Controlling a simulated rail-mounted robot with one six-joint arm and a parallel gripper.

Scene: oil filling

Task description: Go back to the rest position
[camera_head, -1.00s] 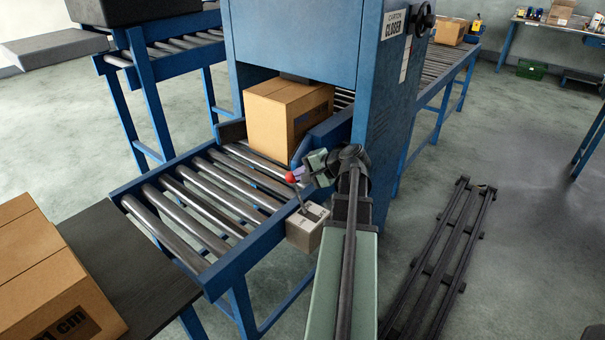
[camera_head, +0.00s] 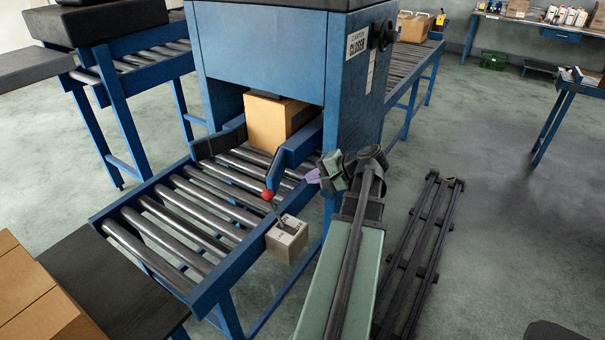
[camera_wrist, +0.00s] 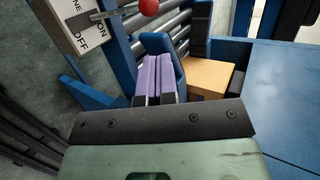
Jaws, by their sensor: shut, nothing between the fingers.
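My gripper (camera_head: 313,177) has purple fingers that are pressed together with nothing between them. It is just right of the lever's red knob (camera_head: 267,195), with a visible gap between them. In the wrist view my gripper (camera_wrist: 158,77) shows both fingers side by side. The lever stands on a grey switch box (camera_head: 287,238) at the conveyor's side. In the wrist view the switch box (camera_wrist: 85,22) carries ON and OFF lettering, and the red knob (camera_wrist: 148,6) is at the top edge.
The blue carton closer (camera_head: 260,60) stands close behind my gripper, with a carton (camera_head: 272,122) in its opening. The roller conveyor (camera_head: 185,215) lies left. Cartons (camera_head: 30,300) sit at lower left. A dark floor rail (camera_head: 425,240) runs along the right; open floor lies beyond.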

